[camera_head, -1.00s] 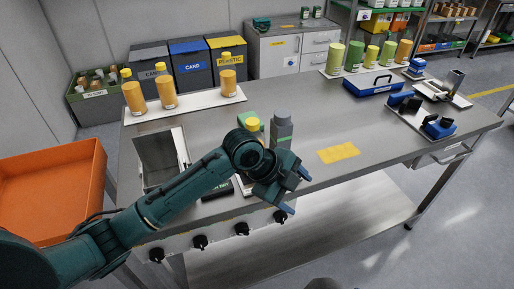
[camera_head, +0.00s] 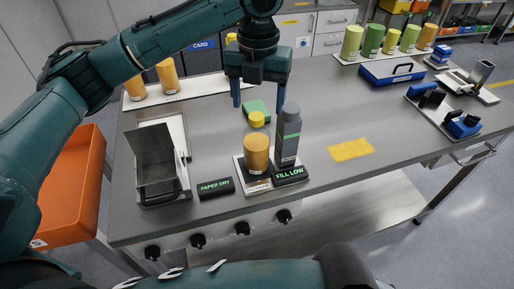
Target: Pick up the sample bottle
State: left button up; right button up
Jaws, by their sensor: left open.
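An orange bottle with a yellow cap (camera_head: 257,152), which I take to be the sample bottle, stands upright on a small plate (camera_head: 241,166) at the front middle of the bench. My left gripper (camera_head: 259,102) points down, open and empty, its two fingers apart. In the picture it is just above the bottle's cap; whether it is directly over the bottle I cannot tell. A grey column (camera_head: 289,140) stands close to the bottle's right, with a "FILL LOW" display (camera_head: 290,175) in front. My right gripper is not in view.
A "PAPER DRY" display (camera_head: 215,187) and an open metal box (camera_head: 156,180) are to the left. A green block (camera_head: 256,107) lies behind the bottle. Other orange bottles (camera_head: 168,82) stand at the back left. The bench around the yellow mat (camera_head: 351,150) is clear.

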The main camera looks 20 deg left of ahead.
aim_at(256, 128)
pick_arm(q)
notch_tip(256, 128, down, 3)
jog(key=shift+r, duration=0.1)
notch_tip(256, 128, down, 5)
jog(key=shift+s+a+f+p, duration=0.1)
jog(key=shift+a+p, duration=0.05)
jog(key=shift+p, duration=0.15)
grip_shut()
dwell(0.7)
